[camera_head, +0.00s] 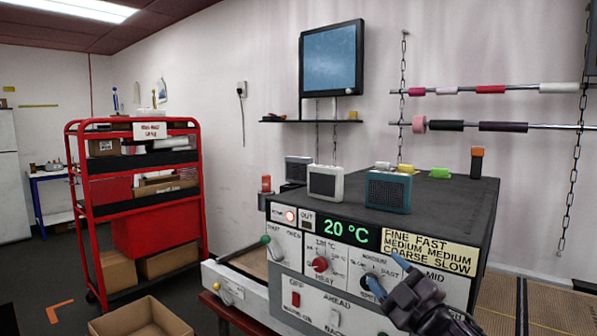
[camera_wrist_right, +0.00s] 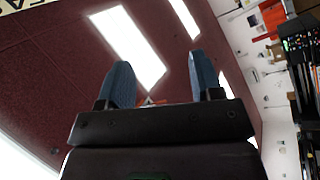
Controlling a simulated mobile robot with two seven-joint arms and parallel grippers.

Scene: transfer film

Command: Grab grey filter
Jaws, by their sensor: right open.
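Three box-shaped filters with mesh faces stand on the dark top of the machine (camera_head: 455,205) in the head view. The one at the back left is a dark grey filter (camera_head: 298,169), partly hidden by a pale off-white filter (camera_head: 325,183) with a grey mesh face. A blue-teal filter (camera_head: 388,191) stands to their right. My right gripper (camera_head: 385,276) is in front of the machine's control panel, below and right of the filters, apart from them. In the right wrist view its blue fingers (camera_wrist_right: 160,75) are spread with nothing between them. My left gripper is not in view.
Small yellow and green pieces (camera_head: 439,173) lie behind the blue filter. An orange-topped dark block (camera_head: 477,162) stands at the back right. A red shelf cart (camera_head: 205,215) and an open cardboard box (camera_head: 140,318) are on the left. Rods with coloured rolls (camera_head: 490,89) hang on chains.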

